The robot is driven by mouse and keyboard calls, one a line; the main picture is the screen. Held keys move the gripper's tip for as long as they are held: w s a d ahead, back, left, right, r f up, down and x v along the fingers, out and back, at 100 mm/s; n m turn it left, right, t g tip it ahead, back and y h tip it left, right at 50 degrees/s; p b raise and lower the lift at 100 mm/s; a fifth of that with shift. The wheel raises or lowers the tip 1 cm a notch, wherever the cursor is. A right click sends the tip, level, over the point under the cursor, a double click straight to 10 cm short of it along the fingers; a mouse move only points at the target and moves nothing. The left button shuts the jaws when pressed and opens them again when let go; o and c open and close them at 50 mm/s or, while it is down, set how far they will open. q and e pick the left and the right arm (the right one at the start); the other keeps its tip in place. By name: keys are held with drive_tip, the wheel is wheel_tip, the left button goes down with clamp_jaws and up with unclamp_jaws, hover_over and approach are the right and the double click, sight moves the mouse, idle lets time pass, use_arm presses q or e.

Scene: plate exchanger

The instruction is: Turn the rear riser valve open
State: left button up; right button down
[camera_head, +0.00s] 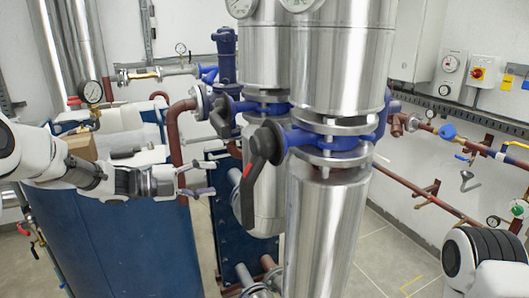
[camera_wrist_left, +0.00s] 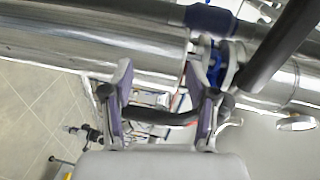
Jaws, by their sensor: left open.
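The rear riser (camera_head: 263,190) is a steel-clad pipe partly hidden behind the front riser (camera_head: 330,235). Its blue valve has a black lever (camera_head: 222,118) hanging down on the left side. The front valve's black lever with a red stripe (camera_head: 250,170) also hangs down. My left gripper (camera_head: 208,180) is open, left of the risers and lower in the picture than the rear lever. In the left wrist view, a dark curved bar (camera_wrist_left: 165,119) shows between the open fingers; I cannot tell whether it is the lever or whether they touch. My right gripper is not in view.
A blue plate exchanger (camera_head: 140,240) stands below my left arm, with a brown pipe (camera_head: 175,135) rising close behind the gripper. In the left wrist view, a thick black bar (camera_wrist_left: 285,45) crosses the upper right. Open floor (camera_head: 390,265) lies right of the front riser.

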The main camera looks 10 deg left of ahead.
use_arm(q)
drive_tip(key=m+t+p, duration=0.1)
approach(217, 129)
drive_tip(key=x, duration=0.3)
drive_tip(key=shift+h, duration=0.4)
drive_tip(key=p+x, duration=0.3)
drive_tip(key=x, duration=0.5)
drive_tip(key=shift+w+a, duration=0.1)
drive_tip(key=shift+d+p, duration=0.25)
drive_tip(key=shift+p, duration=0.05)
drive_tip(key=shift+a+f, duration=0.1)
drive_tip(key=shift+a, duration=0.1)
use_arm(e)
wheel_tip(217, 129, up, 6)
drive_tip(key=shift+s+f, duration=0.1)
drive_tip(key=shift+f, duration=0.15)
use_arm(q)
drive_tip(key=shift+c, duration=1.4)
drive_tip(key=shift+f, duration=0.15)
clamp_jaws()
